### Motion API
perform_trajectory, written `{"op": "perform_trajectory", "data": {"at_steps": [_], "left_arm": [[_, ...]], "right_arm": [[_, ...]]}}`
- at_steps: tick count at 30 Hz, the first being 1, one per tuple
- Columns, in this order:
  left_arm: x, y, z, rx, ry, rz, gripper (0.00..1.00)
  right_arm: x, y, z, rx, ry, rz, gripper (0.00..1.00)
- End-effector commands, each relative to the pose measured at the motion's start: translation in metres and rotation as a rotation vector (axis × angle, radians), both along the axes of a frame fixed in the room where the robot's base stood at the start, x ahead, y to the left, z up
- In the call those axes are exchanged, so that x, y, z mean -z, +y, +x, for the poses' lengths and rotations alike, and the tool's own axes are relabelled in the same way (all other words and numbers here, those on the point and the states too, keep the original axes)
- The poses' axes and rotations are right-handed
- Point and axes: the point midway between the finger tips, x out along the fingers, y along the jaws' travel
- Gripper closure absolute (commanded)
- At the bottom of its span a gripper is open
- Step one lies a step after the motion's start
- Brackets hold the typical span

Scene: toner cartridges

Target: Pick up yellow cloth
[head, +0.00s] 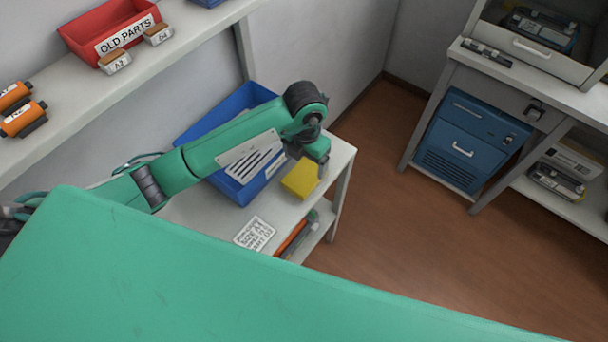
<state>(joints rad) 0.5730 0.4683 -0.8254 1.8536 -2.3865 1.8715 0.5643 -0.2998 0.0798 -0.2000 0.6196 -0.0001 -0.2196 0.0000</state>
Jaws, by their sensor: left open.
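The yellow cloth (299,179) lies as a folded block on the low white side table, close to its right edge. My left arm reaches in from the left across the table. My left gripper (322,170) points down beside the cloth's right side, and its fingertips are small and partly hidden. It is open, and I see nothing held in it. I cannot tell whether it touches the cloth. My right gripper is not in view.
A blue bin (262,187) stands behind my left arm. A printed card (254,234) lies at the table's front. A red "OLD PARTS" bin (105,28) sits on the upper shelf. A blue cabinet (466,140) stands at right, with open brown floor (400,225) between.

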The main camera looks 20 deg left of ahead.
Motion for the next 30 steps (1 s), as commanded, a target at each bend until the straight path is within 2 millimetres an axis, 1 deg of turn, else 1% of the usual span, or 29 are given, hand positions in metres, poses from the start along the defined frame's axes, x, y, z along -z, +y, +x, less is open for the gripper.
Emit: {"op": "perform_trajectory", "data": {"at_steps": [5, 10, 12, 15, 18, 23, 26, 28, 30], "left_arm": [[0.01, 0.0, -0.001, 0.0, 0.003, -0.002, 0.16], [0.032, 0.001, -0.004, -0.001, 0.005, -0.001, 0.16], [0.043, 0.001, -0.003, -0.001, 0.004, -0.001, 0.16], [0.053, 0.001, -0.003, 0.0, 0.003, -0.001, 0.16], [0.057, 0.001, -0.002, 0.001, 0.0, -0.001, 0.16], [0.057, 0.001, -0.002, 0.001, -0.001, -0.001, 0.16], [0.057, 0.001, -0.002, 0.001, -0.001, -0.001, 0.34], [0.056, 0.001, -0.002, 0.001, -0.001, -0.001, 0.48], [0.056, 0.001, -0.002, 0.001, -0.001, -0.001, 0.5]], "right_arm": [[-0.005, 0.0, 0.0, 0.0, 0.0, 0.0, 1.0], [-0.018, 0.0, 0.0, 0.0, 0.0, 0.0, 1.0], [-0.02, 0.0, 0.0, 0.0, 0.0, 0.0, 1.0], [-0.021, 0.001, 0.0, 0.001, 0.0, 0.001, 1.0], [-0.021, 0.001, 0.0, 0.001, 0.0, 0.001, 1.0], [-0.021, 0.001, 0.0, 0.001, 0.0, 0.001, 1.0], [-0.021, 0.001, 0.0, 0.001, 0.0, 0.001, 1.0], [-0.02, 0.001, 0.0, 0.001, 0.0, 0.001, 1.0], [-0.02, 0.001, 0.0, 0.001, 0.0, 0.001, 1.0]]}}
